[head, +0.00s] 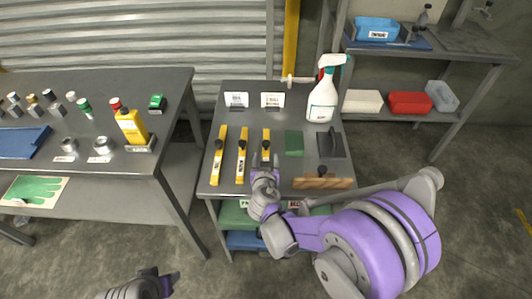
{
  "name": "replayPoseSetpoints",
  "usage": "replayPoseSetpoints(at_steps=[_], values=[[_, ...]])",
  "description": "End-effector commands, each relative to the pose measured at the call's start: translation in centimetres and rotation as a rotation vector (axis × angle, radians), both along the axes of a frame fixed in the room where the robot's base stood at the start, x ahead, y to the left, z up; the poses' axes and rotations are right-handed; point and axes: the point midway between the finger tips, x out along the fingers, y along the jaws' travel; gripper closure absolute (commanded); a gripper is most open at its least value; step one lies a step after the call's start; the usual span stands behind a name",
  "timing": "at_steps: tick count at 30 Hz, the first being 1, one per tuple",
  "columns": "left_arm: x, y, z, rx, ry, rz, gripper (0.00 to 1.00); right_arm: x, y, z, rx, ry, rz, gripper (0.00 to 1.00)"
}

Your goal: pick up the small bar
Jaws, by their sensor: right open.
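Three yellow bars with black middles lie side by side on the grey table. The long bar (219,150) is on the left, the middle bar (243,150) is beside it, and the small bar (266,136) is the rightmost and shortest. My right gripper (265,161) is open over the near end of the small bar, its fingers pointing away from me along it. The gripper hides that near end, and I cannot tell whether it touches the bar. My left gripper (164,279) is at the bottom edge, away from the table, its jaw opening unclear.
A green block (293,143), a dark grey pan-like item (331,144) and a wooden block with a black knob (322,183) lie right of the bars. A spray bottle (322,97) and two label cards stand behind. A cluttered bench (165,85) is left, shelves right.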

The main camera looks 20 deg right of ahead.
Motion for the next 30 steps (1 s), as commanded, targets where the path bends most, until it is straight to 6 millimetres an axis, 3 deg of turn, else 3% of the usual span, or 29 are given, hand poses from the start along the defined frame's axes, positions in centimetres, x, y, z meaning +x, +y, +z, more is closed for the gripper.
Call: replayPoseSetpoints(at_steps=[3,14,26,30], values=[[0.0,0.0,0.0,0.0,0.0,0.0,0.5,0.0,0.0,0.0,0.0,0.0,0.0,0.35],[0.0,0.0,0.0,0.0,0.0,0.0,0.5,0.0,0.0,0.0,0.0,0.0,0.0,1.0],[0.0,0.0,0.0,0.0,0.0,0.0,0.5,-0.1,0.0,0.1,0.0,0.0,0.0,1.0],[0.0,0.0,0.4,0.0,-0.001,0.0,0.5,0.0,0.0,1.4,0.0,0.0,0.001,1.0]])
